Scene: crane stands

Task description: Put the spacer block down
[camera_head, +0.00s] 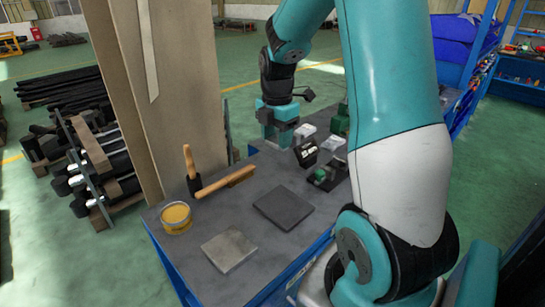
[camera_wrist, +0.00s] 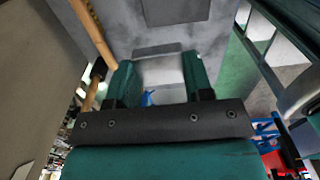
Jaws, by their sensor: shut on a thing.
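My gripper (camera_wrist: 160,80) is shut on a light grey block, the spacer block (camera_wrist: 160,72), which sits between its two green fingers in the wrist view. In the head view my gripper (camera_head: 280,134) is over the far part of the grey workbench (camera_head: 255,225), left of a cluster of small items. The held block cannot be made out clearly there, and its height above the bench is hard to tell. A dark square plate (camera_head: 284,207) lies flat nearer the front, and a light grey square plate (camera_head: 229,249) lies at the front edge.
A black box with a white label (camera_head: 306,153) and a green part (camera_head: 320,175) are at right. Tall boards (camera_head: 170,90) rise beyond the left edge.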

